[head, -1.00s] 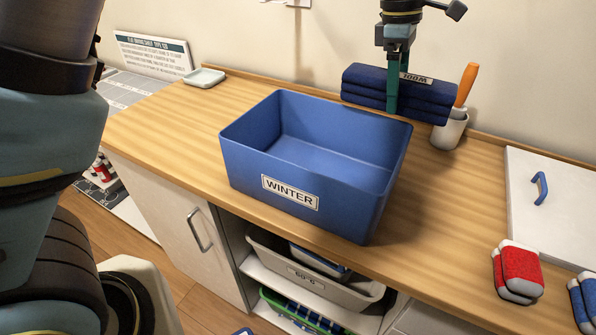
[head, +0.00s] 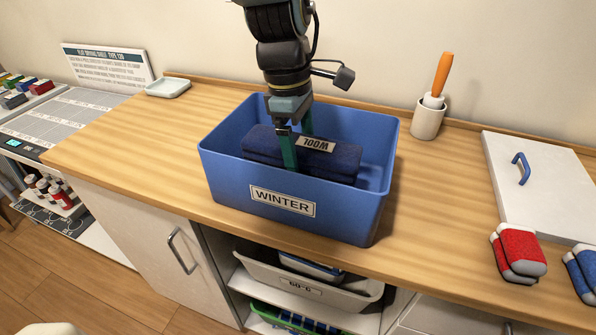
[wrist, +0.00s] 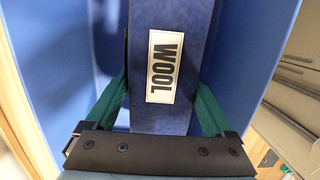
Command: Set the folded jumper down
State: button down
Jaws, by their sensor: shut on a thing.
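The folded jumper (head: 262,146) is dark blue with a white label reading WOOL. It is inside the blue bin (head: 228,189) marked WINTER, below the level of the rim. My gripper (head: 297,158) reaches down into the bin and is shut on the jumper, one green finger on each side. In the wrist view the jumper (wrist: 180,115) lies between the two fingers, with the blue bin wall (wrist: 62,70) around it. The jumper's underside is hidden by the bin's front wall, so I cannot tell whether it touches the bottom.
The bin stands on a wooden counter (head: 130,150). A white cup (head: 428,121) with an orange-handled tool stands behind right. A white lid or board with a blue handle (head: 535,185) and red (head: 518,255) and blue pads lie at right. A small dish (head: 168,87) sits back left.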

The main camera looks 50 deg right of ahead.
aim_at(296, 140)
jog(key=shift+f, duration=2.35)
jog(key=shift+f, duration=0.1)
grip_release()
jog(key=r, duration=0.4)
jog(key=w+r, duration=0.1)
jog(key=r, duration=0.7)
jog(key=shift+w+a+r+b, duration=0.1)
jog(key=shift+w+a+b, duration=0.15)
jog(key=shift+w+b, duration=0.15)
